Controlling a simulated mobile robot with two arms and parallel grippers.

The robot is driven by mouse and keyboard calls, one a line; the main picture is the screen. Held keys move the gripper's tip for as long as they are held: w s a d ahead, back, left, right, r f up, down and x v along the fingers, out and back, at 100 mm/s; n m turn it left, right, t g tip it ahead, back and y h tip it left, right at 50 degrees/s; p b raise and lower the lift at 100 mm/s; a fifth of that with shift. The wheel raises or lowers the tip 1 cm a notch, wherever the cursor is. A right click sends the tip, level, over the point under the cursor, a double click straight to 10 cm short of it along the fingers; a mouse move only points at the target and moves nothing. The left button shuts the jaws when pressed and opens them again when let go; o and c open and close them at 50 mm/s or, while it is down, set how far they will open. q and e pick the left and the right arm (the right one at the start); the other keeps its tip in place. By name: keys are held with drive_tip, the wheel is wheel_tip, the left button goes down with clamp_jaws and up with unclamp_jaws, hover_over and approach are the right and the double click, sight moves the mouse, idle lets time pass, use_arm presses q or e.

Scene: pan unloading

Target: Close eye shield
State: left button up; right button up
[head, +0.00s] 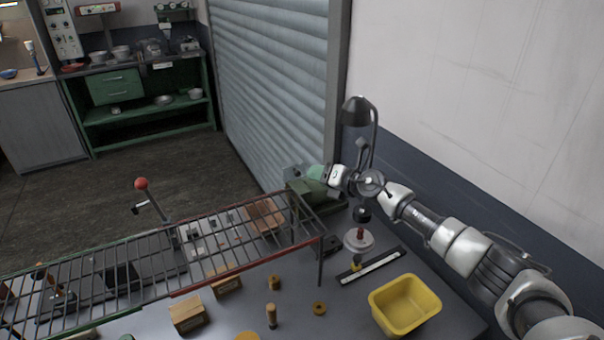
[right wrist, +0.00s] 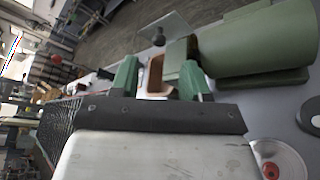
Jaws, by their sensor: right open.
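A green machine with a rounded body, seemingly a bench grinder (head: 318,192), stands at the far right end of the bench, by the shutter. Its green cylinder body (right wrist: 262,45) fills the upper right of the right wrist view. A clear pane, apparently the eye shield (right wrist: 172,30), sticks out beside it, with a dark knob near its lower edge. My right gripper (head: 313,172) is at the machine's top in the head view. In the wrist view its green fingers (right wrist: 160,80) are apart, with a brown curved part showing between them; contact cannot be told. My left gripper is not in view.
A wire rack (head: 232,243) with a red front edge stands over the bench to the left. A black lamp (head: 357,112) rises behind my right wrist. A yellow bin (head: 404,305), a dark strip (head: 370,267) and small wooden pieces lie in front.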

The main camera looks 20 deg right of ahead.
sight(300, 173)
drive_tip(key=b+x, duration=0.1)
drive_tip(key=x, duration=0.5)
drive_tip(key=shift+s+f, duration=0.1)
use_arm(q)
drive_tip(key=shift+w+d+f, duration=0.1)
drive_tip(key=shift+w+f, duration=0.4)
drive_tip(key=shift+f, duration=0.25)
use_arm(e)
drive_tip(key=shift+w+a, duration=0.3)
drive_tip(key=shift+w, duration=0.05)
